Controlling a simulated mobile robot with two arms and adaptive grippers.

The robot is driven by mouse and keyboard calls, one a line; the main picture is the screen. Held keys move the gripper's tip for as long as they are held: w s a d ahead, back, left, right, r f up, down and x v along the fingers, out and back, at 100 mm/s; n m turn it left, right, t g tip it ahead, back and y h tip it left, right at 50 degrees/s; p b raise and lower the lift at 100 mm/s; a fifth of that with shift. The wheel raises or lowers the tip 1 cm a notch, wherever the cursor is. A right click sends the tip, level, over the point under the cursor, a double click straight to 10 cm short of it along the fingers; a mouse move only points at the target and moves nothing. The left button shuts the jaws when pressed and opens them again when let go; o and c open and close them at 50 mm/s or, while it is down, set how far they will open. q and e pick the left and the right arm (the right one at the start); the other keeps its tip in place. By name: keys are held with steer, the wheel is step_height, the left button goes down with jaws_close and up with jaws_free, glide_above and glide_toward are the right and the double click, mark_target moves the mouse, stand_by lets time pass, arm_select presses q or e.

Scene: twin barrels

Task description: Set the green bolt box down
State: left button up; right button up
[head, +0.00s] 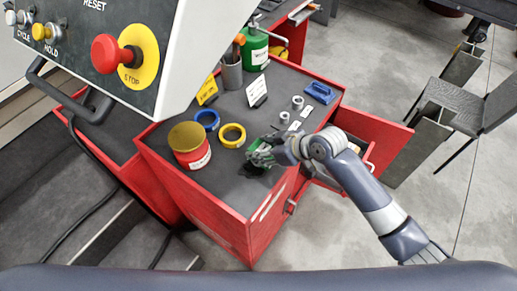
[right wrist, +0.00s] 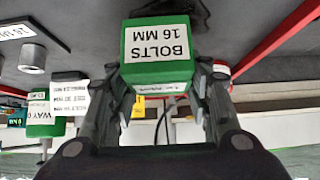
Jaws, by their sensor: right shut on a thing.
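The green bolt box (right wrist: 157,48) carries a white label reading "BOLTS 16 MM" and sits between the fingers of my right gripper (right wrist: 155,95) in the right wrist view. In the head view my right gripper (head: 265,153) is over the front right part of the dark top of the red tool cabinet (head: 215,190), shut on the box. Only a little of the box's green (head: 260,158) shows there, and a dark shadow lies just below it. I cannot tell whether the box touches the top. My left gripper is not in view.
A red tin (head: 192,157), blue tape ring (head: 207,120) and yellow tape ring (head: 232,135) stand left of the gripper. Metal nuts (head: 297,103), a blue tool (head: 320,93) and a green bottle (head: 254,50) stand farther back. The front corner of the top is bare.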

steer(key=shift+w+a, duration=0.65)
steer(key=shift+w, duration=0.05)
steer(key=shift+f+p, duration=0.55)
steer(key=shift+f, duration=1.25)
steer(key=shift+f, duration=0.1)
steer(key=shift+f, duration=0.15)
steer(key=o, duration=1.3)
steer(key=shift+o, duration=0.2)
